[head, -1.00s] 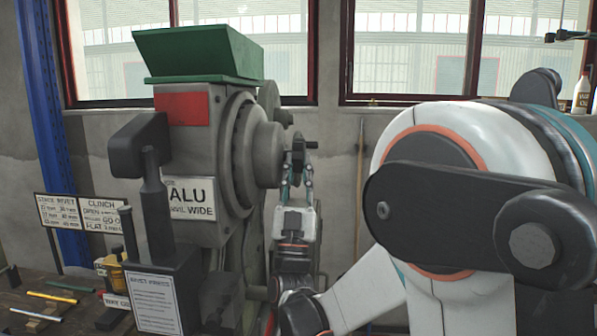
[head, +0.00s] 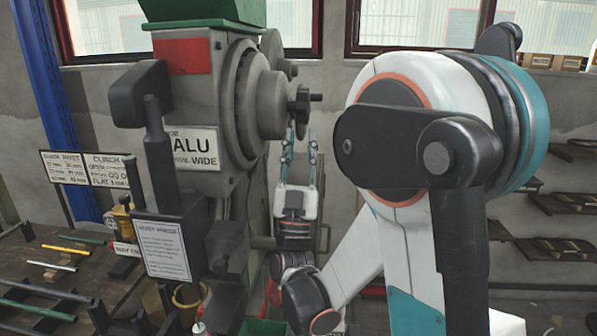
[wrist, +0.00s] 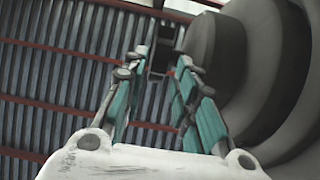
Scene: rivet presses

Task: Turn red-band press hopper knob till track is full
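The press (head: 225,110) is grey with a red band (head: 182,56) and a plate reading "ALU" and "WIDE". Its green hopper (head: 203,12) is cut off by the top edge of the head view. The dark hopper knob (head: 301,103) sticks out at the right end of the press's round housing. My gripper (head: 300,132) points up just below the knob, fingers apart. In the wrist view my gripper (wrist: 161,62) is open, with a dark part, probably the knob, beyond and between the fingertips. Contact cannot be told. I cannot make out the track or its fill.
A workbench (head: 110,265) with rods and tools lies at the left, with signs (head: 85,168) standing on it. A placard (head: 161,250) stands before the press. A green bin (head: 262,327) is at the bottom. Shelves (head: 555,205) hang on the right wall.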

